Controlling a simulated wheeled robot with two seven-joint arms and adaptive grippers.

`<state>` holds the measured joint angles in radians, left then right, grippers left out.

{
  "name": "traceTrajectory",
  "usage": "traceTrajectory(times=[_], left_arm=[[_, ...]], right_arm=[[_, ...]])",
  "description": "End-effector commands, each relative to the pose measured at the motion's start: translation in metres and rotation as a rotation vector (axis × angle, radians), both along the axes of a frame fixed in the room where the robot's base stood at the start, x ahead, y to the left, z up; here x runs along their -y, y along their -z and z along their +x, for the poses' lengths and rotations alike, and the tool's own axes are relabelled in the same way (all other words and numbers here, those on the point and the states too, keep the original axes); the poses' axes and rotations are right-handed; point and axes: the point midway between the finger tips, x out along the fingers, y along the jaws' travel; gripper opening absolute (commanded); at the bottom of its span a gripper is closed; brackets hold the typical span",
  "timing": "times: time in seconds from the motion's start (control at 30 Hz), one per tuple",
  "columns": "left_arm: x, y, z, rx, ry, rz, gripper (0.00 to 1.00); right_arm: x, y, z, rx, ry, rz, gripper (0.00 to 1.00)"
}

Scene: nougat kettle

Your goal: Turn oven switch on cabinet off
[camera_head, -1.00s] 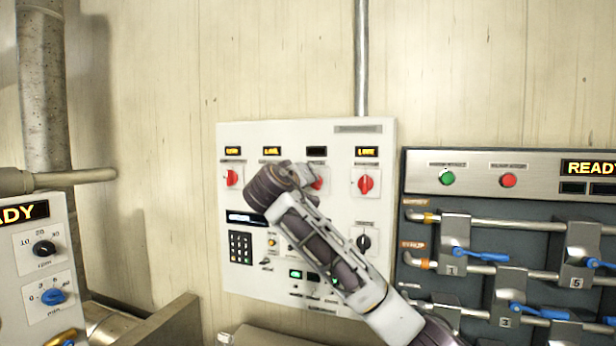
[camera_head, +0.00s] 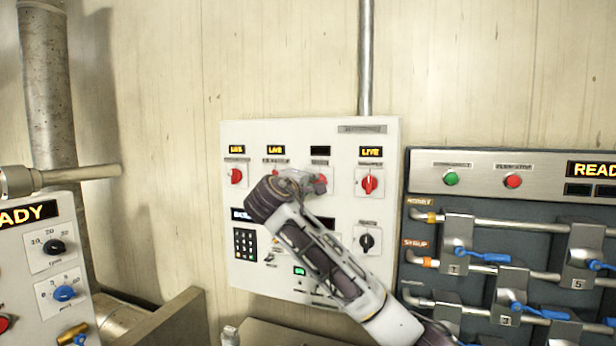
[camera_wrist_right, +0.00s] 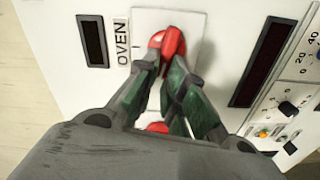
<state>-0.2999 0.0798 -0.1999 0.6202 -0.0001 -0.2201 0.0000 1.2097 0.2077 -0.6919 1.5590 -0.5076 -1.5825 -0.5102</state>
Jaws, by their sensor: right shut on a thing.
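The white cabinet (camera_head: 400,135) on the wall bears several red switches with small displays above. The oven switch (camera_head: 321,187) is the red knob third from the left, partly hidden by my right gripper (camera_head: 311,181). In the right wrist view the OVEN label stands beside a dark display (camera_wrist_right: 92,40). There my right gripper (camera_wrist_right: 170,58) is shut on the red oven switch (camera_wrist_right: 174,41). In the head view the oven display (camera_head: 320,150) is also dark, while the other displays are lit. My left gripper is out of view.
A red switch (camera_head: 370,184) with a lit LIVE display sits right of the oven switch. A black knob (camera_head: 366,241) and a keypad (camera_head: 245,243) are lower on the cabinet. A panel with pipes and blue-handled valves (camera_head: 485,255) stands at the right.

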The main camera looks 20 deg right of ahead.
Motion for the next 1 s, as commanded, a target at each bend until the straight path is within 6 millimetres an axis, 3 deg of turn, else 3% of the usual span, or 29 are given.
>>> traceTrajectory(times=[0.4,0.93,0.97,1.0], left_arm=[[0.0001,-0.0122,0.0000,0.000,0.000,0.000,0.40],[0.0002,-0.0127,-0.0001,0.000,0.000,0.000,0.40],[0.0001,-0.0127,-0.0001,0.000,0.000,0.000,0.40],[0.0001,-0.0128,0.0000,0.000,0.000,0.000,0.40]], right_arm=[[-0.0014,0.0069,0.0008,-0.123,-0.002,-0.175,0.00],[-0.0017,0.0085,0.0008,-0.139,-0.002,-0.199,0.00],[-0.0016,0.0085,0.0009,-0.139,-0.002,-0.199,0.14],[-0.0017,0.0085,0.0008,-0.139,-0.002,-0.199,0.19]])
